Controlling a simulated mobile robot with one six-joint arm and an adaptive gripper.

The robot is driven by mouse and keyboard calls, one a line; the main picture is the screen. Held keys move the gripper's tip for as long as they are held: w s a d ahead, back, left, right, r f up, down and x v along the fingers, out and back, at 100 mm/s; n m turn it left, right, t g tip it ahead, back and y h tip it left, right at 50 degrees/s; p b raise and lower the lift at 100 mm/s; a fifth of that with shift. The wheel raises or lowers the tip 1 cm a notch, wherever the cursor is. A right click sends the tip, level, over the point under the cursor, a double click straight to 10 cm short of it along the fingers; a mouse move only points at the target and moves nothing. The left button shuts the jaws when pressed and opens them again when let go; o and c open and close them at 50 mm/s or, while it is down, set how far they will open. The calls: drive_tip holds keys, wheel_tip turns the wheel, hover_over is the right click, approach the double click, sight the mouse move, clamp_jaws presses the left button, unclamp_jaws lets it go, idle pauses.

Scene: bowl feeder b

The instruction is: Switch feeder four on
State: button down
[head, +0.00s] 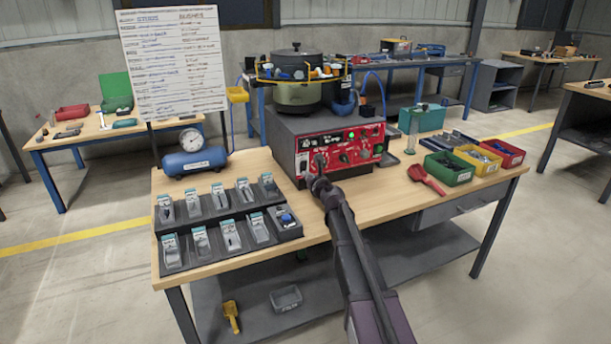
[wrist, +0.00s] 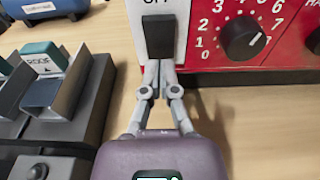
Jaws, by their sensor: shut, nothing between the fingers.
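The bowl feeder (head: 297,92) stands on a dark box with a red front panel (head: 365,139) on the workbench. At the panel's left is a white switch plate (head: 303,153), which also shows in the wrist view (wrist: 183,20). A black rocker switch (wrist: 159,37) is on it, with a partly cut-off "OFF" label above. My gripper (wrist: 160,66) is shut and empty, its fingertips just below the rocker's lower edge; I cannot tell whether they touch. In the head view my gripper (head: 318,162) is in front of the panel's left part. No feeder number is readable.
A numbered black dial (wrist: 243,38) is right of the switch plate. A stepped rack of labelled bins (head: 222,229) and a blue air tank (head: 195,160) stand left. A red scoop (head: 425,178) and green, yellow and red part boxes (head: 447,168) lie right.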

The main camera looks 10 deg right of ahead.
drive_tip(key=f+v, duration=0.1)
drive_tip(key=v, duration=0.3)
drive_tip(key=f+b+v, duration=0.1)
drive_tip(key=v, duration=0.3)
drive_tip(key=f+v, duration=0.1)
drive_tip(key=v, duration=0.3)
drive_tip(key=shift+s+d, duration=0.2)
drive_tip(key=shift+s, duration=0.35)
